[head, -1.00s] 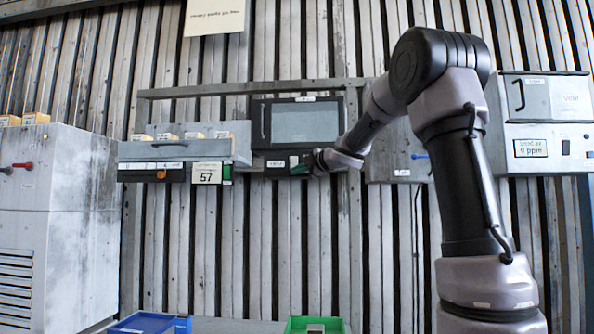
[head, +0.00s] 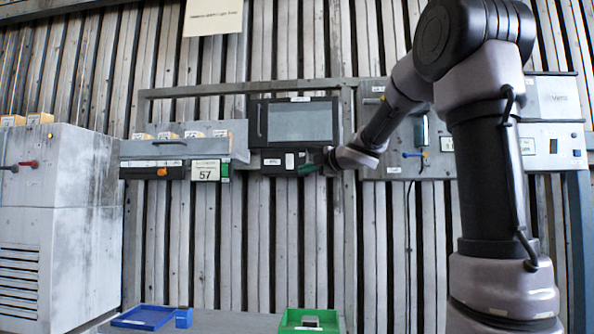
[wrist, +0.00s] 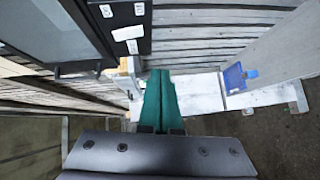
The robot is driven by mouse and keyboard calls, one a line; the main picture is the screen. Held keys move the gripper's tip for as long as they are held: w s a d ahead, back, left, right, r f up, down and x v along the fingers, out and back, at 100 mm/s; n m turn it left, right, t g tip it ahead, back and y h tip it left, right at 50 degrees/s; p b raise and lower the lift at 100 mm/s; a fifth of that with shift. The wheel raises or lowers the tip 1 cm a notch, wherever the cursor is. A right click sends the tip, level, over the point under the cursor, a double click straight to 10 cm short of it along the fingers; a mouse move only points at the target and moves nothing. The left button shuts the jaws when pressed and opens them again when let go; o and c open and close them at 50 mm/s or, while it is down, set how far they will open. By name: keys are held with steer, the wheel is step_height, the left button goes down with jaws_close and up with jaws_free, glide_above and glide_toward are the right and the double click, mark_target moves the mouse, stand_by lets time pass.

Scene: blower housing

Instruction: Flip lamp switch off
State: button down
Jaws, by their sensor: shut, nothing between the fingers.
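My gripper (head: 308,169), with green fingers, is shut and empty at the lower right of the black screen unit (head: 294,122) on the wall. The fingers also show in the wrist view (wrist: 160,88), pressed together and pointing away from me. Just left of their tips there is a small pale block (wrist: 128,76) below the labelled black housing (wrist: 75,30). I cannot tell whether that block is the lamp switch, or whether the fingers touch it. No label that I can read names a lamp switch.
A grey panel with a blue-handled lever (head: 412,155) is right of my gripper, partly behind my arm. A blue tray (head: 145,318) and a green tray (head: 290,328) lie below.

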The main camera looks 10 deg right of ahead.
steer(key=shift+s+d+f, duration=0.1)
steer(key=shift+s+d, duration=0.25)
steer(key=shift+s, duration=0.25)
steer(key=shift+s+d+f, duration=0.1)
steer(key=shift+s+d, duration=0.2)
steer(key=shift+s, duration=0.3)
steer(key=shift+r, duration=0.1)
steer(key=s+d+f+m+h, duration=0.4)
steer(key=s+d+m+h, duration=0.7)
steer(key=m, duration=0.6)
steer(key=s+a+f+m+g+y, duration=0.2)
steer(key=s+a+f+m+g, duration=0.2)
steer(key=s+f, duration=0.3)
steer(key=s+a+f+m+g+y, duration=0.3)
steer(key=s+a+f+m, duration=0.2)
steer(key=s, duration=0.8)
step_height(320, 180, down, 4)
steer(key=shift+s+a+r+g+y, duration=0.25)
steer(key=shift+s+g+y, duration=0.05)
steer(key=shift+g, duration=0.1)
